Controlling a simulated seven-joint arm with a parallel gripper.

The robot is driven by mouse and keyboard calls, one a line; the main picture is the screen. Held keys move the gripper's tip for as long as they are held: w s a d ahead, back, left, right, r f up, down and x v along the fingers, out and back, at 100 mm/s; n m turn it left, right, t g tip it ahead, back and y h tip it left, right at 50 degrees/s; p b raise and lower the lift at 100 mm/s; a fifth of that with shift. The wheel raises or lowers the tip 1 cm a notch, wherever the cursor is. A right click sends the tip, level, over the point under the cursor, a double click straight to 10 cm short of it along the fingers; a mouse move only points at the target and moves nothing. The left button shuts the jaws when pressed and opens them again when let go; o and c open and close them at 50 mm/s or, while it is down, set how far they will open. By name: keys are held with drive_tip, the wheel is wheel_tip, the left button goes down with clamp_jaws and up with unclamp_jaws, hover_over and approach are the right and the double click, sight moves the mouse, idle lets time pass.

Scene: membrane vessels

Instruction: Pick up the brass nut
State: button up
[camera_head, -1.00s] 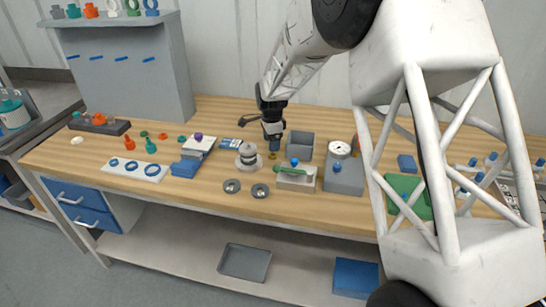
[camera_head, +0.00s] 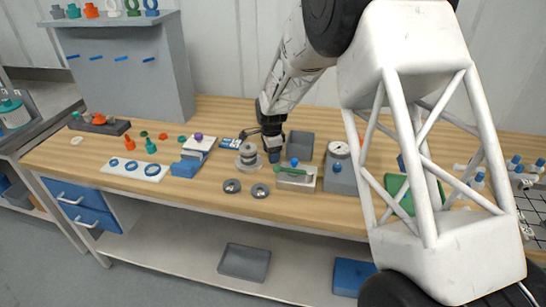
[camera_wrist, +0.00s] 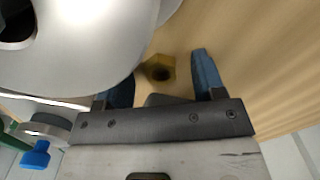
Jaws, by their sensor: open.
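The brass nut (camera_wrist: 159,69) lies on the wooden bench top and shows in the wrist view, between and just beyond my fingertips. In the head view it is hidden behind my gripper. My gripper (camera_head: 273,154) points down at the bench, right of the steel stacked vessel (camera_head: 248,158). In the wrist view my gripper (camera_wrist: 162,75) has its two blue fingers spread apart, with nothing between the pads that I can see held. The left finger is partly covered by a large pale rounded metal body (camera_wrist: 80,40), very close to it.
A grey open bin (camera_head: 299,145) stands behind and right of my gripper. A grey block with a green-handled valve (camera_head: 296,178) is in front right, and a gauge block (camera_head: 340,172) is further right.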

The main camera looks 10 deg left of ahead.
drive_tip(key=shift+c, duration=0.2)
drive_tip(key=c, duration=1)
drive_tip(key=shift+r, duration=0.15)
drive_tip(key=shift+r, duration=4.85)
drive_tip(key=s+a+r, duration=0.1)
drive_tip(key=s+a, duration=0.1)
drive_tip(key=s+a+r, duration=0.2)
drive_tip(key=a, duration=0.1)
drive_tip(key=s+a+r, duration=0.1)
drive_tip(key=s+a, duration=0.1)
drive_tip(key=shift+a+r, duration=0.25)
drive_tip(key=shift+r, duration=0.15)
